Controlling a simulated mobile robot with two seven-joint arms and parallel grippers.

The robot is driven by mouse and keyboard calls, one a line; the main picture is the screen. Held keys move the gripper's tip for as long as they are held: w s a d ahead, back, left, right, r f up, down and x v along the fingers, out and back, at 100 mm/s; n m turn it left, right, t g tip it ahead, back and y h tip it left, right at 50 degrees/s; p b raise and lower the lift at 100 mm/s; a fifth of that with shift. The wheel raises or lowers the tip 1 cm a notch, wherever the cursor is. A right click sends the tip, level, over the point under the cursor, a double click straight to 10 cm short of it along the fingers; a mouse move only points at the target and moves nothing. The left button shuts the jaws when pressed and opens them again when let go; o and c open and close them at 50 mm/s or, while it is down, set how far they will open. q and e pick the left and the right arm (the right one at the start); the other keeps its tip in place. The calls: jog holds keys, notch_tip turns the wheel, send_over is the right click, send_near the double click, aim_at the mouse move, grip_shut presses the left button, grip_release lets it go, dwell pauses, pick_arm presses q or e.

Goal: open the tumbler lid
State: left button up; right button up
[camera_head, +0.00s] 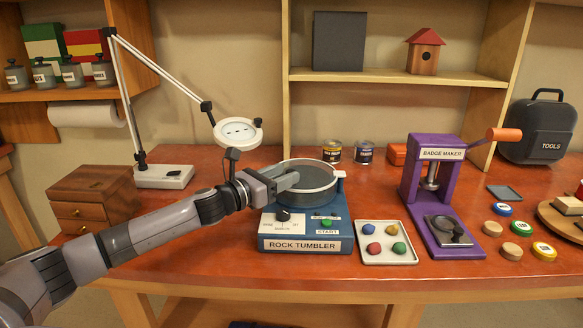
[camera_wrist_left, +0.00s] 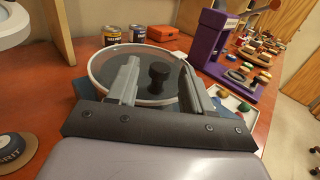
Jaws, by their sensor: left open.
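The rock tumbler (camera_head: 305,244) is a blue box with a round grey drum on top, near the middle of the bench. Its round dark lid (camera_wrist_left: 112,65) sits level in the drum's pale rim. A black knob (camera_wrist_left: 158,72) stands up from the lid's middle in the left wrist view. My left gripper (camera_head: 292,180) reaches over the drum from the left. In the left wrist view its two fingers (camera_wrist_left: 158,64) are spread, with the knob showing between them. I cannot tell whether either finger touches the knob. My right gripper is out of view.
A tray of coloured stones (camera_head: 384,245) stands just right of the tumbler, then the purple badge maker (camera_head: 425,185). Two small cans (camera_head: 364,153) stand behind. A magnifier lamp (camera_head: 238,131) hangs behind my left wrist. Open bench lies front left.

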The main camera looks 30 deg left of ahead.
aim_at(291, 171)
pick_arm(q)
jog(key=shift+p+x, duration=0.4)
jog(key=shift+x, duration=1.25)
jog(key=shift+d, duration=0.1)
grip_shut()
